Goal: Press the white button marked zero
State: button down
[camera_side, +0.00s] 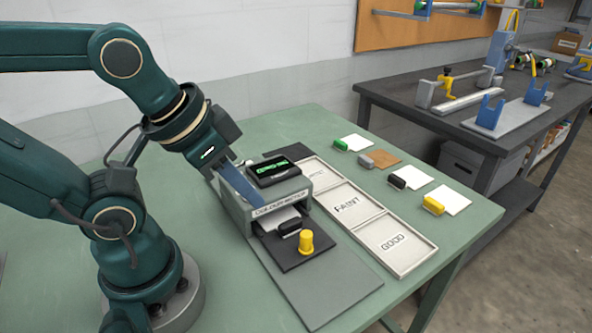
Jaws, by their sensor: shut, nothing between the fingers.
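The grey device (305,196) stands on the green table, with a dark display (273,171) showing green characters on its top. A small white spot (249,162) shows at the display's left edge; it may be the white button, but no zero mark can be read. My gripper (257,201) is shut and empty. Its blue fingers slant down over the left part of the device's top, left of the display. I cannot tell whether the fingertips touch the device. The fingers hide part of the top there.
A yellow knob (306,241) and a black block (289,228) sit in front of the device. A pale tray (408,262) with labelled sections lies to the right. Several coloured blocks and cards, including a yellow block (433,206), lie beyond it. The front right table edge is clear.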

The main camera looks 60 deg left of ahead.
jog(key=w+a+r+n+g+y, duration=0.1)
jog(key=w+a+r+n+y, duration=0.1)
jog(key=a, duration=0.5)
jog(key=w+a+r+n+g+y, duration=0.1)
jog(key=a+y, duration=0.3)
jog(key=a, duration=0.4)
jog(key=shift+w+r+n+g+y, duration=0.45)
jog(key=shift+r+n, duration=0.1)
jog(key=shift+n, duration=0.15)
jog(key=shift+f, duration=0.1)
jog(key=shift+f, duration=4.35)
jog(key=shift+f, duration=0.15)
jog(key=shift+f, duration=0.25)
